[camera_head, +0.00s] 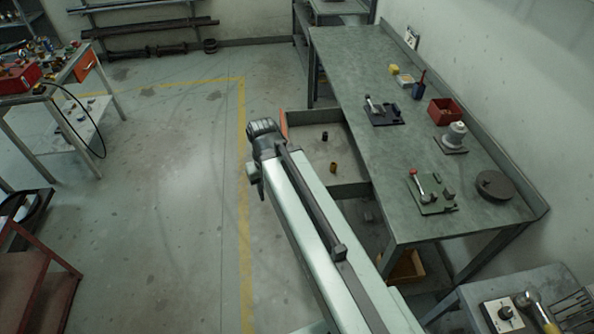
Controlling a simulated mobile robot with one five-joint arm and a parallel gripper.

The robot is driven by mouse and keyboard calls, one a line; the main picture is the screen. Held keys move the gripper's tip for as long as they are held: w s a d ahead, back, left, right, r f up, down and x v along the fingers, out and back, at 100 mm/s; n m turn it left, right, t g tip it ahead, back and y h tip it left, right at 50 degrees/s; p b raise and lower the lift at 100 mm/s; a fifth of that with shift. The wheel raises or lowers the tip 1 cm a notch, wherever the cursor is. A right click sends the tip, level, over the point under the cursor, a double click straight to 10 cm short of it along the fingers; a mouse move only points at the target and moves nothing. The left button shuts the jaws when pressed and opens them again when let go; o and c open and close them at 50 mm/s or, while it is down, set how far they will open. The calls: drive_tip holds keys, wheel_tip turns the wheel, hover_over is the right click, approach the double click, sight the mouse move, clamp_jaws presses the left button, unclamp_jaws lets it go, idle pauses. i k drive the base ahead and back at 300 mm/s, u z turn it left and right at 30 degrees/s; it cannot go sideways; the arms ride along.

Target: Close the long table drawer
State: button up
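The long table (352,66) runs along the right wall, with a grey-green top. Its drawer (350,150) is pulled out to the left from under the top. The edge of its orange front (284,126) shows. A small dark piece (325,136) and a small brass-coloured piece (334,168) lie inside. My gripper (256,178) is at the end of my arm, just left of the drawer front and apart from it in the picture. My arm hides the near part of the drawer front. The fingertips are too small and covered to show whether they are open.
A red box (445,112), a grey valve part (455,138), a dark disc (494,185) and tools stand on the table. A yellow box (404,268) is beneath it. The floor left of the drawer, with a yellow line (243,200), is clear. A red cart (45,270) stands lower left.

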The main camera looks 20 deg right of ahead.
sight(351, 179)
drive_tip(key=u, duration=0.8)
drive_tip(key=i, duration=1.25)
drive_tip(key=z, duration=1.95)
drive_tip(key=i, duration=0.45)
drive_tip(key=u, duration=2)
